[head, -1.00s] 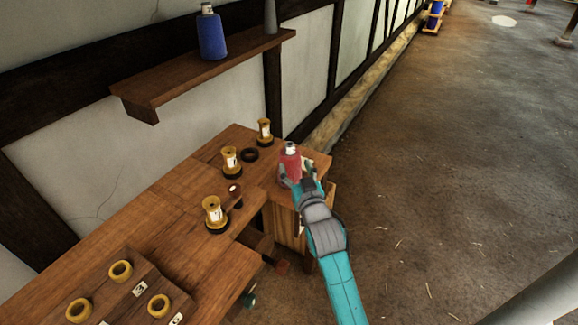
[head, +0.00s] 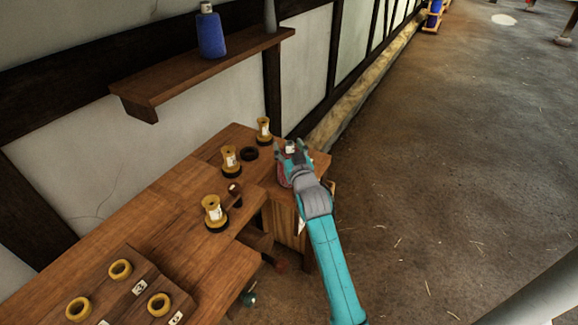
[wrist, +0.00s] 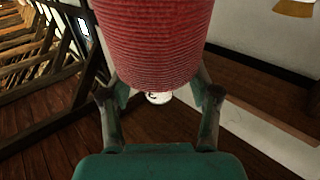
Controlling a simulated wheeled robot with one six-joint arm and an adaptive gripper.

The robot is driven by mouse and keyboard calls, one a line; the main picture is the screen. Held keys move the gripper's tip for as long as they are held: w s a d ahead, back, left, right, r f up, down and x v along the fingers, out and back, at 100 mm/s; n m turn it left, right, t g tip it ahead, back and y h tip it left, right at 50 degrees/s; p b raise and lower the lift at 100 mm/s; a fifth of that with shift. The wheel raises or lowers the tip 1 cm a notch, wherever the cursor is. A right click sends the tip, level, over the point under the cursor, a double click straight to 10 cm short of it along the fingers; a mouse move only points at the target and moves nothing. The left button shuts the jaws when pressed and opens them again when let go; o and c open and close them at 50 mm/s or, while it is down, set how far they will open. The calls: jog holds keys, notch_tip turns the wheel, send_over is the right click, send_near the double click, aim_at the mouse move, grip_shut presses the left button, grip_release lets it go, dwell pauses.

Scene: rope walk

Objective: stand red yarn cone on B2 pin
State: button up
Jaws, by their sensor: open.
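The red yarn cone (head: 283,179) stands at the right end of the wooden bench, its pale tip upward. My gripper (head: 291,146) is open at the cone's upper end, with its fingers on either side of the tip and partly covering the cone in the head view. In the wrist view the cone (wrist: 153,45) fills the top middle, its white tip just beyond and between the open fingers (wrist: 158,97). I cannot tell whether the fingers touch it. What is under the cone is hidden, and I cannot make out a B2 label.
Several yellow spools, such as one (head: 214,212), stand on the bench with a dark ring (head: 249,153). A labelled board (head: 137,290) with yellow rings is at lower left. The floor at right is open.

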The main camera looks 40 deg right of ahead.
jog(key=shift+c, duration=0.2)
grip_shut()
